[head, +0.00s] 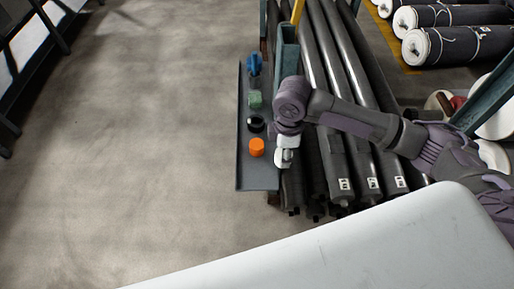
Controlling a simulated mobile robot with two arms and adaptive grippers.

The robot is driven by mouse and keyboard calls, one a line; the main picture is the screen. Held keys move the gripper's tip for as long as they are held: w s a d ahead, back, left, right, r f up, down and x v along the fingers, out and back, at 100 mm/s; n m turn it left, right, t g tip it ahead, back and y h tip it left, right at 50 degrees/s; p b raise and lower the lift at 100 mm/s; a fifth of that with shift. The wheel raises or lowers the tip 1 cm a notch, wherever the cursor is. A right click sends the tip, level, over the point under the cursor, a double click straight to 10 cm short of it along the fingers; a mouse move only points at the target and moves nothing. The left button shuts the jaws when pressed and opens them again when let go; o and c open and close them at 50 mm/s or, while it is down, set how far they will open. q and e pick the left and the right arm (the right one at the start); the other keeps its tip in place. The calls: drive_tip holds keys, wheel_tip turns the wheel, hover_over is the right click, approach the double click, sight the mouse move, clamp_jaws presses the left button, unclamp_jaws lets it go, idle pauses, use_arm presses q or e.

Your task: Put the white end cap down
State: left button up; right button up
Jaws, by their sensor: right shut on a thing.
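My right arm reaches in from the right, and its gripper (285,150) hangs over the right edge of a narrow dark grey shelf (258,178), near its front end. The right gripper is shut on the white end cap (284,160), a small pale piece at its fingertips. The cap is small in the view and partly covered by the gripper. I cannot tell whether it touches the shelf. My left gripper is not in view.
An orange cap (257,147), a black ring-like piece (256,123), a green block (255,99) and a blue piece (254,66) stand in a row on the shelf. Long dark rolls (345,110) lie to the right. The shelf's front end is bare. Open floor (140,130) lies left.

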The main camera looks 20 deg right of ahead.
drive_tip(key=w+a+f, duration=0.1)
drive_tip(key=a, duration=0.1)
drive_tip(key=a+f, duration=0.2)
drive_tip(key=w+a+f+p, duration=0.1)
drive_tip(key=a, duration=0.1)
drive_tip(key=shift+w+a+f, duration=0.25)
drive_tip(key=shift+w+a, duration=0.1)
drive_tip(key=shift+a, duration=0.05)
drive_tip(key=shift+s+f, duration=0.15)
drive_tip(key=shift+f, duration=0.15)
wheel_tip(320, 180, down, 3)
drive_tip(key=shift+f+p, duration=0.1)
drive_tip(key=shift+p, duration=0.3)
drive_tip(key=shift+f, duration=0.1)
drive_tip(key=o, duration=0.9)
wheel_tip(320, 180, up, 12)
drive_tip(key=b, duration=0.1)
drive_tip(key=shift+b, duration=0.4)
